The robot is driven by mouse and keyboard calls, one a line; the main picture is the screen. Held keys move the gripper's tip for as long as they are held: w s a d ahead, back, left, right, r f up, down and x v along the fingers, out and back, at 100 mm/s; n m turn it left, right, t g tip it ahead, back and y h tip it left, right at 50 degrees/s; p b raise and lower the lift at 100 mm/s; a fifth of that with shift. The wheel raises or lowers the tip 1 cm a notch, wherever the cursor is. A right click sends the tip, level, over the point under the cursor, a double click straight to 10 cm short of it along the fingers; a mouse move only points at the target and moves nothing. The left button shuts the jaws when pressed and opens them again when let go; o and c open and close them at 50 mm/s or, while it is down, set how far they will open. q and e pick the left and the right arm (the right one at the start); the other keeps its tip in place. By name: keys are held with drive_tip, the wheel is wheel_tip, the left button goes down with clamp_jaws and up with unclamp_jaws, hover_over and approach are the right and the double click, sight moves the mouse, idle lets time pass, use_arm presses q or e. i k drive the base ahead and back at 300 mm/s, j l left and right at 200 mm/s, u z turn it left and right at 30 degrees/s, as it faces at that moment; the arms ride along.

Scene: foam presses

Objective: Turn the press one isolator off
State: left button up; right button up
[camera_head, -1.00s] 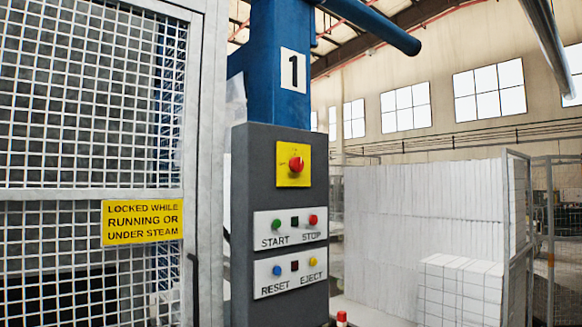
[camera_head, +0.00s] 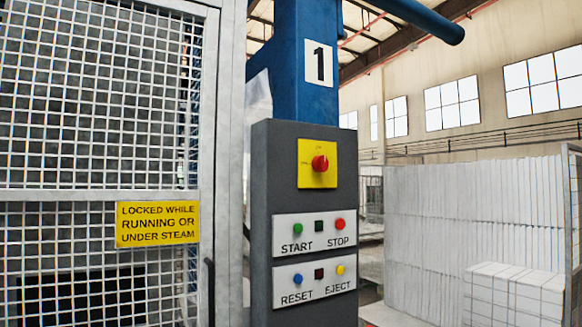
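The press one isolator (camera_head: 319,163) is a red rotary knob on a yellow plate (camera_head: 306,178). It sits at the top of a dark grey control box (camera_head: 262,190), under a blue column (camera_head: 297,90) marked with a black 1 on white. The knob's exact setting is too small to tell. Below it are a START/STOP panel (camera_head: 315,232) with green and red buttons and a RESET/EJECT panel (camera_head: 315,283) with blue and yellow buttons. Neither of my grippers is in view.
A mesh guard (camera_head: 90,110) with a yellow sign (camera_head: 158,224) reading "LOCKED WHILE RUNNING OR UNDER STEAM" stands left of the box. White stacked blocks (camera_head: 450,210) stand behind to the right, by a mesh fence (camera_head: 572,230). A blue pipe (camera_head: 420,18) crosses overhead.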

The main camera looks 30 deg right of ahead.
sight(319, 164)
drive_tip(key=l+u, duration=0.25)
drive_tip(key=l, duration=0.3)
drive_tip(key=l+u, duration=0.25)
drive_tip(key=l, duration=0.25)
drive_tip(key=l+u, duration=0.1)
drive_tip(key=l, duration=0.45)
drive_tip(key=k+l, duration=0.1)
drive_tip(key=l, duration=0.45)
drive_tip(key=k+l+u, duration=0.15)
drive_tip(key=l, duration=1)
drive_tip(key=u, duration=0.05)
